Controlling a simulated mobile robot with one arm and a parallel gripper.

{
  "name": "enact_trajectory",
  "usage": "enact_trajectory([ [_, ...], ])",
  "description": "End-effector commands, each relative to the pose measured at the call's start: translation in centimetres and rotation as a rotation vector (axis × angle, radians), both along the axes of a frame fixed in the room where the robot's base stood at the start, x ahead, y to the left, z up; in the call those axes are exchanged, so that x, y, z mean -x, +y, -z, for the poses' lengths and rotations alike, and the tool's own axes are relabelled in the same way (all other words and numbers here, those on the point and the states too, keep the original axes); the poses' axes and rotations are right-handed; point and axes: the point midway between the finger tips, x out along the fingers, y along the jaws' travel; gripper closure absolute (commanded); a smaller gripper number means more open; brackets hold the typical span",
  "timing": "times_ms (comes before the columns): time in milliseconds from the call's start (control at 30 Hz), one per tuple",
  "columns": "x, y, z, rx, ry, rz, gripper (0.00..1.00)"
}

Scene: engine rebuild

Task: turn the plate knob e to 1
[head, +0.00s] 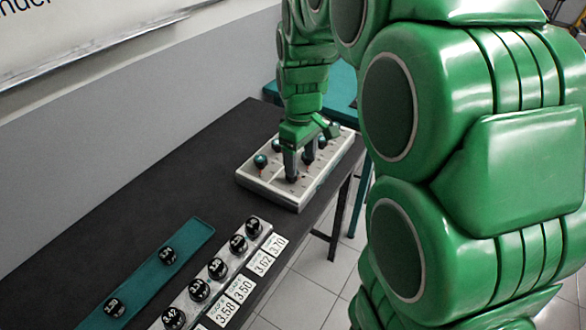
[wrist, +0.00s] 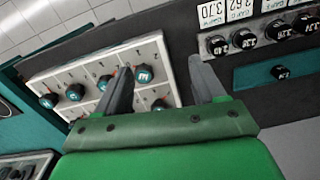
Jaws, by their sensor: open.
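The pale plate (head: 313,187) lies on the dark bench, with several teal-capped knobs and printed digits; it fills the left of the wrist view (wrist: 60,76). A knob with a sideways letter that looks like E (wrist: 143,74) is between my fingers in the wrist view, closer to the left finger. Its red pointer is at its left side; which digit it points to is too small to tell. My gripper (head: 299,166) is open and points down over the plate. It also shows in the wrist view (wrist: 161,68). Contact with the knob cannot be told.
Other knobs, including one at the plate's left corner (head: 260,160), stand close by. A grey rack (head: 265,229) with several black numbered pieces and white number cards (head: 264,263) is in front. A teal tray (head: 200,236) holds two more black pieces. Bare bench (head: 150,200) lies left.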

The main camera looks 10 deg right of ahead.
Motion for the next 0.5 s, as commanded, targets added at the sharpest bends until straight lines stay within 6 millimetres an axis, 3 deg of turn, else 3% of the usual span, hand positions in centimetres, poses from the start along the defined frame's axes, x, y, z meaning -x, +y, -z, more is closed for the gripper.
enact_trajectory([
  [200,-4.8,0.1,1.9,-0.002,-0.019,-0.108,0.31],
  [500,-7.3,0.1,3.1,-0.003,-0.032,-0.174,0.31],
])
